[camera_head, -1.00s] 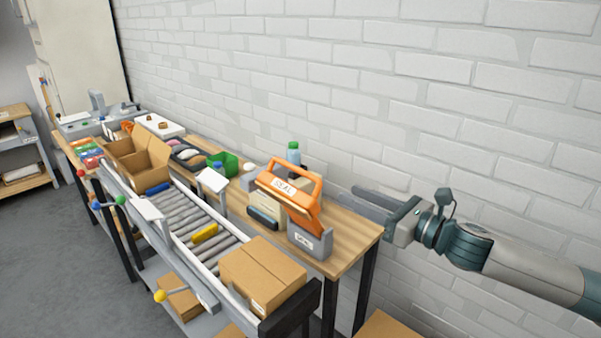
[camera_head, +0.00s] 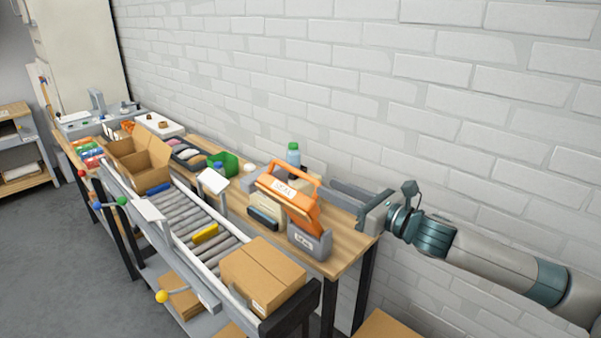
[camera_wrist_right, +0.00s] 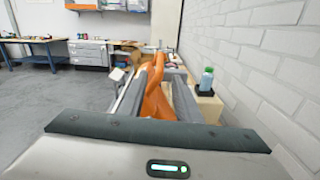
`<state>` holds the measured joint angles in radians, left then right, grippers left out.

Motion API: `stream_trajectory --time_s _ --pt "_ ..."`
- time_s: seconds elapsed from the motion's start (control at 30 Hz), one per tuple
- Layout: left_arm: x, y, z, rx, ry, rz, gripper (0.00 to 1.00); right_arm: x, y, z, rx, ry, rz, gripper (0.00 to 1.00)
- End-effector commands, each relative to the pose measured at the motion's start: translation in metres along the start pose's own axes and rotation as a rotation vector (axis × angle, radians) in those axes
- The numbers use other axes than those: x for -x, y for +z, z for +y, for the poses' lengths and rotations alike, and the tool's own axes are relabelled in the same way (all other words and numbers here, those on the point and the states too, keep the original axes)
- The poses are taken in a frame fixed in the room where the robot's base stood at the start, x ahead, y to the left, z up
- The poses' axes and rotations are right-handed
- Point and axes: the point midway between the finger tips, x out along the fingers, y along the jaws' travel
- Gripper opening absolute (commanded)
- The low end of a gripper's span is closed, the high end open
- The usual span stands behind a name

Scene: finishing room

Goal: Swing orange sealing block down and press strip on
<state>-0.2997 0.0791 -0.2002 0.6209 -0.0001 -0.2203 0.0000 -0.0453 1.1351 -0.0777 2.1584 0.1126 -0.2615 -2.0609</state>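The orange sealing block (camera_head: 288,190), marked SEAL and topped by an orange loop handle, stands raised and tilted over its grey base (camera_head: 312,245) near the bench's right end. My right gripper (camera_head: 335,192) comes in from the right, its two grey fingers level and apart, close beside the block. In the right wrist view the orange block (camera_wrist_right: 159,75) shows between and beyond the open fingers (camera_wrist_right: 160,92). I cannot tell whether a finger touches it. The strip cannot be made out. My left gripper is not in view.
A roller conveyor (camera_head: 190,215) with a closed cardboard box (camera_head: 263,275) runs in front of the bench. A bottle with a green cap (camera_head: 293,155) stands behind the sealer. The white brick wall (camera_head: 450,100) is close behind. An open carton (camera_head: 140,160) sits further left.

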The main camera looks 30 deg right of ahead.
Motion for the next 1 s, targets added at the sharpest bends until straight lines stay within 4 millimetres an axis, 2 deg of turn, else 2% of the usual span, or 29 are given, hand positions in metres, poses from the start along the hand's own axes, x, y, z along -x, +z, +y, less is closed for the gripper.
stream_trajectory --time_s 0.47,0.8,1.0 --pt "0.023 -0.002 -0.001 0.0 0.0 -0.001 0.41 -0.046 0.004 0.001 -0.002 0.0 -0.002 0.31" --pt "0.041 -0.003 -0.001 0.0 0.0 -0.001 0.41 -0.088 0.004 0.001 -0.002 0.0 -0.001 0.31" --pt "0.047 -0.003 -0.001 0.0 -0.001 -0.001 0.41 -0.104 0.002 0.001 -0.001 0.001 0.0 0.31"
